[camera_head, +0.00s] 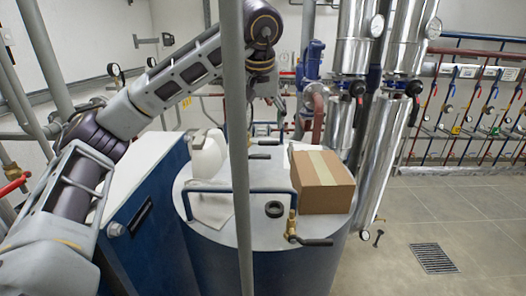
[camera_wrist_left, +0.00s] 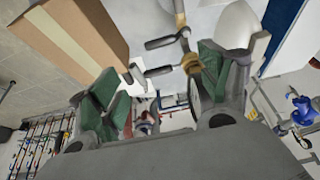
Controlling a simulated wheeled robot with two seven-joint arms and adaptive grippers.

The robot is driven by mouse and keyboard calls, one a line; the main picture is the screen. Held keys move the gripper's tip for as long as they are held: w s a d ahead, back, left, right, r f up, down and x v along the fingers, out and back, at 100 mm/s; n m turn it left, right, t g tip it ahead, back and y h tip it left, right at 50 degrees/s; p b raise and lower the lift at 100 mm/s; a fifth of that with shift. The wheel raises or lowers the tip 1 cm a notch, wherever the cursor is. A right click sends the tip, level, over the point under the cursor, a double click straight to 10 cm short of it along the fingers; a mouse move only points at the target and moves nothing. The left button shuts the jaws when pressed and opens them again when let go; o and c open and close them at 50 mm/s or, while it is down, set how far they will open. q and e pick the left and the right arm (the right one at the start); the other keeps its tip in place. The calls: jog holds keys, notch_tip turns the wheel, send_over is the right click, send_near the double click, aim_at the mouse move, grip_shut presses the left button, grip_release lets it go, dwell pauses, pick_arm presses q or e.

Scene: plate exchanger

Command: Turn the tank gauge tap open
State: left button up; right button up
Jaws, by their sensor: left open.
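The tap (camera_wrist_left: 190,62) is a small brass fitting in the left wrist view, with a dark lever (camera_wrist_left: 158,71) and a round gauge (camera_wrist_left: 195,90) seen nearly edge-on. In the head view a dark lever (camera_head: 264,142) shows at the back of the tank top (camera_head: 262,228), partly behind the grey pole. My left gripper (camera_wrist_left: 160,80) is open, with green finger pads on either side of the lever area; contact cannot be told. In the head view the left gripper (camera_head: 274,102) is mostly hidden behind the pole and wrist. My right gripper is not in view.
A cardboard box (camera_head: 322,187) and a white jug (camera_head: 208,155) stand on the tank. A brass valve with a black lever (camera_head: 291,230) and a blue rail (camera_head: 222,191) are at its front. A grey vertical pole (camera_head: 238,120) crosses the view. Open floor lies right.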

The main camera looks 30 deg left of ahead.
aim_at(261, 155)
pick_arm(q)
jog(key=shift+f, duration=0.25)
jog(key=shift+b+x, duration=0.75)
jog(key=shift+x, duration=6)
jog(key=c, duration=1.4)
jog(key=shift+c, duration=0.2)
